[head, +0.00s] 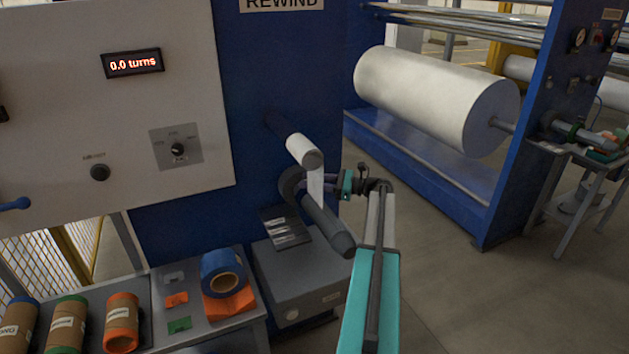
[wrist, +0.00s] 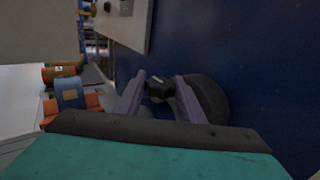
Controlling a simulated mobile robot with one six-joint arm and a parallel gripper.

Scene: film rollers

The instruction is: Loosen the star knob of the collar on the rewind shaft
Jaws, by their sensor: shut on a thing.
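The rewind shaft (head: 325,222) is a grey rod sticking out of the blue machine wall under the REWIND sign. The dark round collar (head: 290,184) sits around its wall end; it also shows in the wrist view (wrist: 208,98). My gripper (head: 326,184) reaches the collar from the right. In the wrist view, the black star knob (wrist: 158,88) is between the two finger ends, and my gripper (wrist: 159,93) is shut on it. In the head view the knob is hidden around the fingers and white strip. The display (head: 134,63) reads 0.0 turns.
A small white roller (head: 304,150) with a hanging white strip (head: 316,187) is close above my gripper. A grey box (head: 298,275) stands below the shaft. A bench at lower left holds a blue roll (head: 222,273) and brown cores. A large white roll (head: 435,98) is at right.

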